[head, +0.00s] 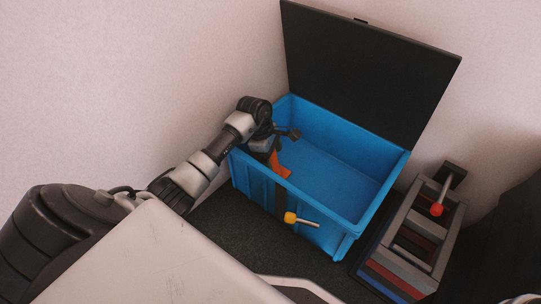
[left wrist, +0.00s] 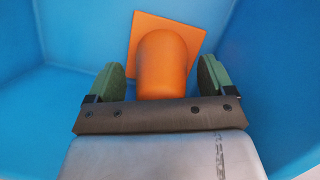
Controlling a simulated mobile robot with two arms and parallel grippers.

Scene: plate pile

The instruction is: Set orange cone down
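The orange cone (head: 280,164) is inside the blue bin (head: 345,218), near its left side. The left wrist view shows the cone (left wrist: 163,68) with its rounded end toward me and its square base beyond. My left gripper (head: 281,141) reaches down into the bin over the left edge. In the left wrist view the green-padded fingers of my left gripper (left wrist: 160,77) stand on either side of the cone, with a visible gap on each side. I cannot tell whether the cone's base touches the bin floor. My right gripper is not in view.
The bin's black lid (head: 370,65) stands open at the back. A lever with a yellow knob (head: 290,217) sticks out at the bin's front. A grey box with a red-knobbed lever (head: 437,209) stands to the right. The bin floor right of the cone is clear.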

